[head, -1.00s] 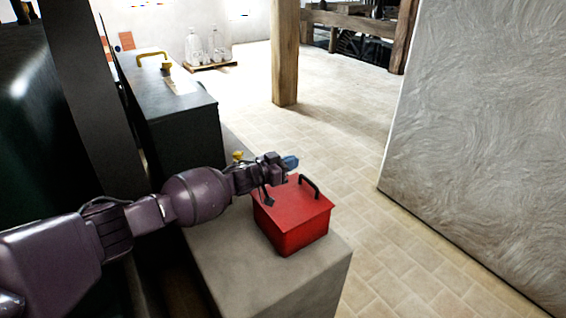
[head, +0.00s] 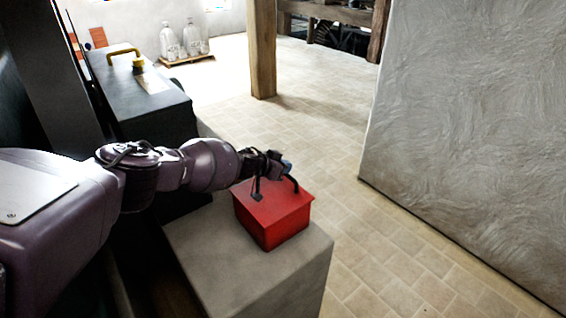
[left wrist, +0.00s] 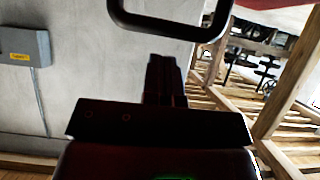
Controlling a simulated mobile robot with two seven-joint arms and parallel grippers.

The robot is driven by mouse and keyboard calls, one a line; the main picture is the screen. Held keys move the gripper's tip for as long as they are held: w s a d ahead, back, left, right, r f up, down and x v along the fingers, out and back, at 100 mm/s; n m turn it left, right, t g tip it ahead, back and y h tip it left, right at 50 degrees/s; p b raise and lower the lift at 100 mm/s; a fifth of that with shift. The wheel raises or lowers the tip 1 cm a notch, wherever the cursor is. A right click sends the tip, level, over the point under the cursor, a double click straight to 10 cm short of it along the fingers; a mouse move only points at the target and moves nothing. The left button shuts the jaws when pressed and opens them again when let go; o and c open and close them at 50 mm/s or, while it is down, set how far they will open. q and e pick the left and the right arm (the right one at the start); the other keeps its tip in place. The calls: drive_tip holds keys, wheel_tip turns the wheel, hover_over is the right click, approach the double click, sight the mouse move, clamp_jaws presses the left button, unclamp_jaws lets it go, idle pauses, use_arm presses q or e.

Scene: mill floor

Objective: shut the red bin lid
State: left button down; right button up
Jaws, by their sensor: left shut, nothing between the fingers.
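The red bin (head: 270,225) stands upright on a grey block. Its red lid (head: 268,203) looks down over the body, but the gripper and arm hide its far left part, so I cannot tell whether a small gap is left. A black handle (head: 294,184) stands on the lid and also shows large in the left wrist view (left wrist: 165,26). My left gripper (head: 286,167) is shut and empty, just above the lid's far side beside the handle. I cannot tell whether it touches. Its dark fingers show in the left wrist view (left wrist: 163,72). My right gripper is not in view.
The grey block (head: 205,262) has bare top left of the bin. A dark cabinet (head: 150,105) with a yellow handle stands behind it. A wooden post (head: 262,50) and a plastered wall (head: 470,130) stand beyond; the tiled floor between is clear.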

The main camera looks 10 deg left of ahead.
use_arm(q)
drive_tip(key=shift+w+d+f, duration=0.2)
drive_tip(key=shift+f, duration=0.15)
drive_tip(key=shift+d+f+g+y, duration=0.1)
drive_tip(key=shift+f+g+y, duration=0.2)
drive_tip(key=shift+g, duration=0.1)
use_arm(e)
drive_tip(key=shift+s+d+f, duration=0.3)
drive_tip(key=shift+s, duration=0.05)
